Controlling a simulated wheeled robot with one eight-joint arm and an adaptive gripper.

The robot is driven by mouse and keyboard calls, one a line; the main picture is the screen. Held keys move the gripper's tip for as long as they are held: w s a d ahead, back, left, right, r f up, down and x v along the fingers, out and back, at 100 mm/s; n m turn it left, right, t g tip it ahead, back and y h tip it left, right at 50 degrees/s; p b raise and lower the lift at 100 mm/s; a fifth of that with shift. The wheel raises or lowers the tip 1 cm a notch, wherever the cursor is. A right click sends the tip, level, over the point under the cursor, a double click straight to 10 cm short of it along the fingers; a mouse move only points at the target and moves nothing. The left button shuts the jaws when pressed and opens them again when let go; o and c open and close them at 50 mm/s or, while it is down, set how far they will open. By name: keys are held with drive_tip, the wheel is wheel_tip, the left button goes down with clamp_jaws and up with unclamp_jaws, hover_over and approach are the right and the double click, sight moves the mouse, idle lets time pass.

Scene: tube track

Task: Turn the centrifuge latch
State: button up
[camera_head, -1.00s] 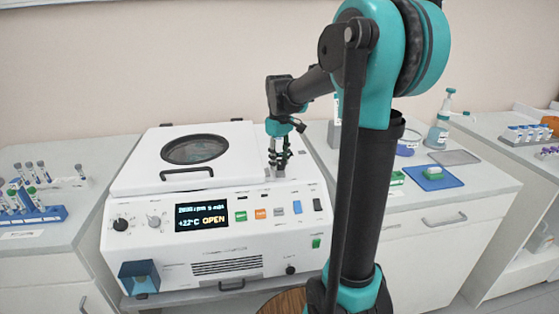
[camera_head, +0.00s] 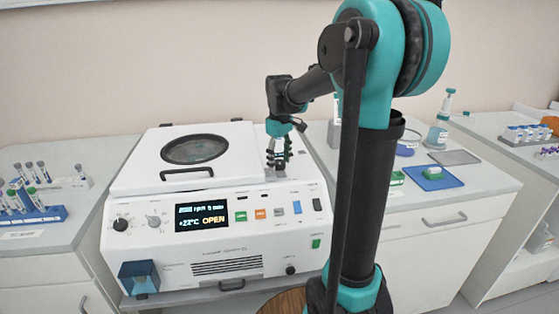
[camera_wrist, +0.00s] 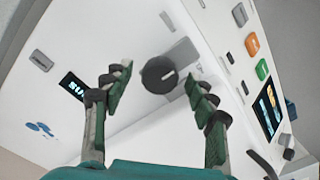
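The centrifuge (camera_head: 215,215) is a white bench unit with a round-windowed lid (camera_head: 140,172), which lies down. Its display (camera_head: 201,215) reads "OPEN". The latch is a dark round knob (camera_wrist: 159,74) with a pale mark, on the white top at the lid's front right corner. In the wrist view my gripper (camera_wrist: 158,80) is open, with one green-and-black finger on each side of the knob and a gap on both sides. In the head view my gripper (camera_head: 279,158) points down above that corner, and the fingers partly hide the knob.
Coloured buttons (camera_head: 260,214) and dials (camera_head: 121,225) are on the centrifuge's front panel. A blue tube rack (camera_head: 38,215) stands on the left bench. A blue mat (camera_head: 435,180) and a dispenser bottle (camera_head: 438,135) are on the right bench.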

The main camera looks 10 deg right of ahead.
sight(280, 162)
drive_tip(key=shift+r, duration=0.1)
wheel_tip(280, 162, up, 12)
idle(0.6)
drive_tip(key=shift+s, duration=0.1)
